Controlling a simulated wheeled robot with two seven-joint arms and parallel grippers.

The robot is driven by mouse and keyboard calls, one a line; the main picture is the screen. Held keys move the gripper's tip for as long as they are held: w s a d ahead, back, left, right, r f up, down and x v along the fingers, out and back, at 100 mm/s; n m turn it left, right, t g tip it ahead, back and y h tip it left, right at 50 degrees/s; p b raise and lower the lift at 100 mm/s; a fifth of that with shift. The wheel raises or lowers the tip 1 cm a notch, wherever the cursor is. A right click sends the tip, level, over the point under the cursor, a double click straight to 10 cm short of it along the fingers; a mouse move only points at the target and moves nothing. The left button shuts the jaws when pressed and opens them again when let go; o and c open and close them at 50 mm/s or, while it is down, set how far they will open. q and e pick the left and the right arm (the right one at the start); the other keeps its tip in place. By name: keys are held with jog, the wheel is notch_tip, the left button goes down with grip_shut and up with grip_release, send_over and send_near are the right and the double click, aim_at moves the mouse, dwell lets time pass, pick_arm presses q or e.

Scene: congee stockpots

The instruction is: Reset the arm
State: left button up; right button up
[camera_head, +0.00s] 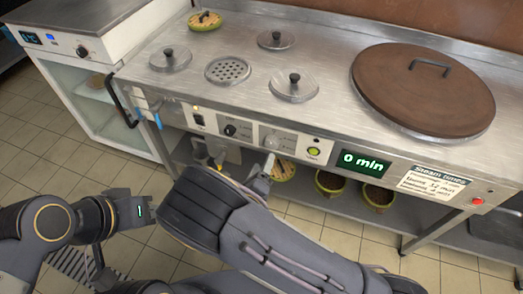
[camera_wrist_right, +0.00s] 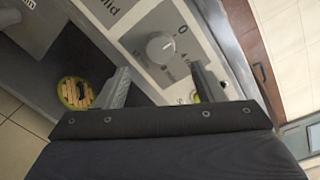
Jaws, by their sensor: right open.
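My right gripper (camera_head: 244,163) is in front of the steamer's control panel (camera_head: 240,128), below the counter edge. In the right wrist view its two fingers (camera_wrist_right: 160,72) are spread apart, with nothing between them. A round grey knob (camera_wrist_right: 160,46) on the panel lies just beyond the fingertips. There seems to be a gap between them, but I cannot tell how wide. My left arm (camera_head: 55,222) shows at the lower left of the head view. Its gripper is not visible.
The steel counter (camera_head: 330,40) holds a large brown lid (camera_head: 425,85), several small lids and a yellow-rimmed basket (camera_head: 205,20). The display (camera_head: 362,162) reads 0 min. Bowls (camera_head: 330,183) stand on the shelf below. A glass-fronted cabinet (camera_head: 95,100) stands left. The tiled floor is open.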

jog(key=s+d+r+m+g+h, duration=0.25)
jog(key=d+m+g, duration=0.25)
jog(key=d+m, duration=0.3)
jog(key=s+d+r+m+g+h, duration=0.25)
jog(key=d+m+g, duration=0.25)
jog(key=d+m, duration=0.3)
jog(key=s+d+r+m+g+y, duration=0.3)
jog(key=s+m+y, duration=0.25)
jog(key=m, duration=0.35)
jog(key=s+d+r+m+g+y, duration=0.3)
jog(key=s+d+m+y, duration=0.1)
jog(key=s+m, duration=0.4)
jog(key=s+a+r+m+t+y+p, duration=0.1)
jog(key=r+m+p, duration=0.5)
jog(key=r, duration=0.6)
jog(key=s+a+r+m+t+y+p, duration=0.1)
jog(key=s+r+m+t+y+p, duration=0.1)
jog(key=r+m+p, duration=0.4)
notch_tip(320, 180, up, 6)
jog(key=t+y+p, duration=0.1)
jog(key=t+p, duration=0.1)
jog(key=p, duration=0.3)
jog(key=shift+s+a+y, duration=0.15)
jog(key=shift+s+y, duration=0.1)
jog(key=shift+y, duration=0.1)
